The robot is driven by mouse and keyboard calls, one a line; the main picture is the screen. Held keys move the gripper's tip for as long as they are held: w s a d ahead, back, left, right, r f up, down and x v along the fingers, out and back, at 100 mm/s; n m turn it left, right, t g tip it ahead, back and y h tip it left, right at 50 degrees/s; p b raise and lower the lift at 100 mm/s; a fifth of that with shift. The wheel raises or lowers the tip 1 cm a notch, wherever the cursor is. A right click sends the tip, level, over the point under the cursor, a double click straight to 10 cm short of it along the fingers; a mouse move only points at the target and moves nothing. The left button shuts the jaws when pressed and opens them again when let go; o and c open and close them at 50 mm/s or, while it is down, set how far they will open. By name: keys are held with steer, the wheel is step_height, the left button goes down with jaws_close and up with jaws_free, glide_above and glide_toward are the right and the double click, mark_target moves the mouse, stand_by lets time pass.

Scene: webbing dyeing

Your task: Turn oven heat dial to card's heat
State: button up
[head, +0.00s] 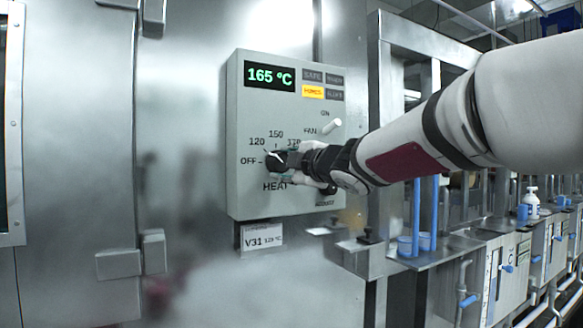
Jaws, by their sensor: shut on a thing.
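The heat dial (274,161) is a black knob on the lower left of the grey oven control box. Its white pointer tilts to the upper left, roughly toward the 120 mark. Marks OFF, 120, 150 and one near 170 show around it; my gripper hides the right side. My gripper (279,163) is shut on the dial, reaching in from the right. The card (262,238) hangs under the box and reads V31 with small print that looks like 120 °C, though it is hard to read. The green display (270,76) shows 165 °C.
A fan switch with a pale lever (331,127) sits just above my wrist. An amber lamp (313,92) is lit among dark indicator tiles. A metal ledge (437,251) with blue posts and a line of machines (510,255) extend to the right, below my arm.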

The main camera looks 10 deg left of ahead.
stand_by(0.4)
steer(key=o, duration=1.1)
steer(key=shift+o, duration=0.2)
steer(key=v, duration=1.2)
